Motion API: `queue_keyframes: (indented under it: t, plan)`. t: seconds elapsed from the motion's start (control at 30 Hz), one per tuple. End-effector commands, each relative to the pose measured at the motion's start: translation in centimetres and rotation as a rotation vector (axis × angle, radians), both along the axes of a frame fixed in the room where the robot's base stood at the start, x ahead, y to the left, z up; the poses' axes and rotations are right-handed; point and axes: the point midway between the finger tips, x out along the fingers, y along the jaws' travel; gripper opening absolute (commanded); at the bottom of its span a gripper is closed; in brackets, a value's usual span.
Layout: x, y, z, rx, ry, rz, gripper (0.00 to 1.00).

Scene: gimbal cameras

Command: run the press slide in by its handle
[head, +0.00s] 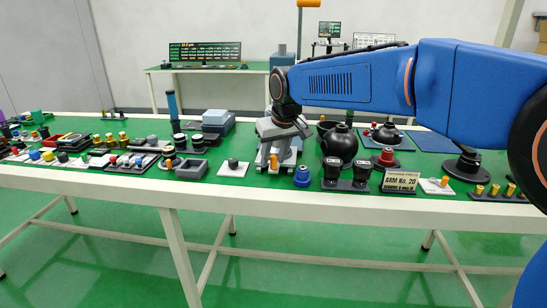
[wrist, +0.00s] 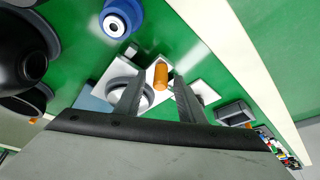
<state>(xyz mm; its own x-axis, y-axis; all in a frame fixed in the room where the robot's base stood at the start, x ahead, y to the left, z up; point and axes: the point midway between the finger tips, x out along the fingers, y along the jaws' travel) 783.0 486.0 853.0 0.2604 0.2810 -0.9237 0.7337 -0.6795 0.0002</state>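The press slide's handle is an upright orange peg; it shows in the head view (head: 274,162) at the front of the table and in the wrist view (wrist: 161,76). It stands on a white plate, with a pale round part beside it, partly hidden by a finger. My gripper (wrist: 158,82) is open, its two dark fingers spread to either side of the handle in the wrist view. A gap shows on each side of the handle, and I see no contact. In the head view my gripper (head: 281,143) is over the press and hides much of it.
A blue ring-shaped piece (head: 301,176) stands close to the right of the handle. A black ball (head: 339,144) stands farther right. To the left are a white plate with a black knob (head: 233,167) and a grey open box (head: 191,169). The table's front edge is near.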

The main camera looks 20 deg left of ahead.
Motion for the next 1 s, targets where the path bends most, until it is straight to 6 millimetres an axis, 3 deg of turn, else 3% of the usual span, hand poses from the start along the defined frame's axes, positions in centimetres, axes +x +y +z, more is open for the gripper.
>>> queue_keyframes:
  t: [0.17, 0.3, 0.57, 1.0]
  plan:
    - [0.0, 0.0, 0.0, 0.000, 0.000, 0.000, 0.33]
    - [0.0, 0.0, 0.0, 0.000, 0.000, 0.000, 0.00]
    - [0.7, 0.2, 0.0, 0.001, 0.000, -0.001, 0.00]
    - [8.7, 2.1, 0.0, 0.000, 0.000, -0.001, 0.00]
